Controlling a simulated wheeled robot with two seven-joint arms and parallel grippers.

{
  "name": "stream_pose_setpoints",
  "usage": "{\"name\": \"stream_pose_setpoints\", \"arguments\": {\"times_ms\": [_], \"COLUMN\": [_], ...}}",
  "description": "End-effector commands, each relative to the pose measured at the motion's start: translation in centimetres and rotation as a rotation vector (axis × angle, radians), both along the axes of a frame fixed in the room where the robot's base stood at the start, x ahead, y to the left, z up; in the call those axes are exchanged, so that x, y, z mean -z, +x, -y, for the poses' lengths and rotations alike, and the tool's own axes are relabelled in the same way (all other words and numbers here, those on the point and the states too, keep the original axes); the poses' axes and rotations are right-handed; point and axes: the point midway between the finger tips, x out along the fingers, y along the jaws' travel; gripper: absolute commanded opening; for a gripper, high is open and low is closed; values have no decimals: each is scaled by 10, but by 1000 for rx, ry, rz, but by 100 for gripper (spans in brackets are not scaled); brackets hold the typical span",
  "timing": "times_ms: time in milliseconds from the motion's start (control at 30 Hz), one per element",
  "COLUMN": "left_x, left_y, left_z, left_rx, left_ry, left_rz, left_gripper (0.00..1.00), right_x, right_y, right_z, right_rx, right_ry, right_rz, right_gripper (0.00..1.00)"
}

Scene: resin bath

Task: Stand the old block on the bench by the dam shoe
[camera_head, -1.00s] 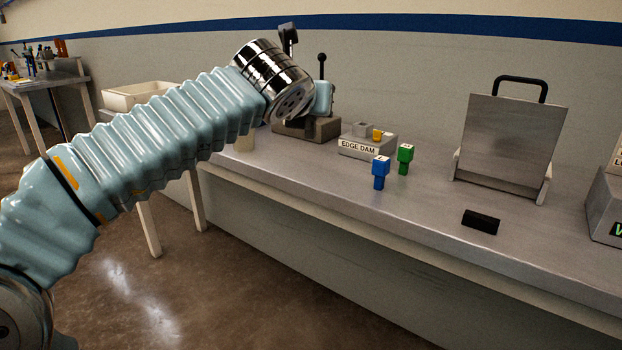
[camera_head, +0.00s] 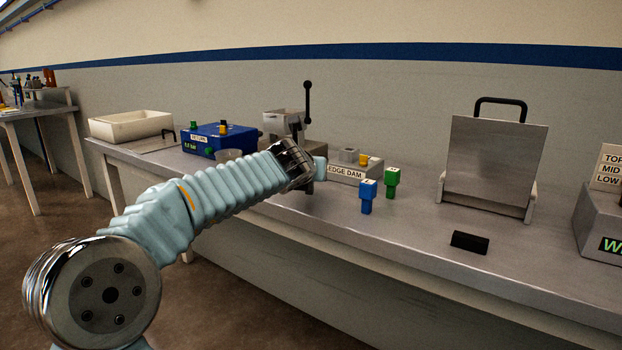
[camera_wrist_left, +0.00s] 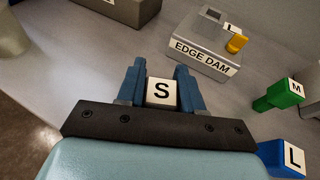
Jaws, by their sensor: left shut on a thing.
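The dam shoe, a grey block labelled EDGE DAM (camera_head: 345,174), stands on the bench (camera_head: 400,235); it also shows in the left wrist view (camera_wrist_left: 190,52). A yellow piece (camera_wrist_left: 236,43) sits at its right side, beside a white tag marked L. My left gripper (camera_head: 308,187) is just left of the shoe. In the left wrist view its blue fingers (camera_wrist_left: 161,78) are shut on a small block with a white top marked S (camera_wrist_left: 162,93). The block's lower part is hidden, so I cannot tell whether it touches the bench. My right gripper is not in view.
A black bar (camera_head: 469,242) lies farther right, before an upright metal plate (camera_head: 490,165). A lever device (camera_head: 283,123) and blue box (camera_head: 217,138) stand behind my arm.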

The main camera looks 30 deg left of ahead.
Motion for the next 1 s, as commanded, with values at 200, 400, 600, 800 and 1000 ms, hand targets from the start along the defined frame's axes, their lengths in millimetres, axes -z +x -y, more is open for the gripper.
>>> {"name": "stream_pose_setpoints", "arguments": {"times_ms": [200, 400, 600, 800, 1000], "left_x": [9, 13, 12, 12, 5], "left_y": [0, 0, 0, 0, -9], "left_z": [0, 0, 0, 0, 3], "left_rx": [1, 0, 0, 0, 1], "left_ry": [-1, 0, 0, 0, 0], "left_rz": [1, 1, 0, 0, 2], "left_gripper": [6, 6, 61, 61, 61], "right_x": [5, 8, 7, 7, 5], "right_y": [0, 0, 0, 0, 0], "right_z": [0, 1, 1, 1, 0], "right_rx": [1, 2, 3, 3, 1], "right_ry": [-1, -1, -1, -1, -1], "right_rz": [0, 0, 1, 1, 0], "right_gripper": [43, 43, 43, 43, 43]}}
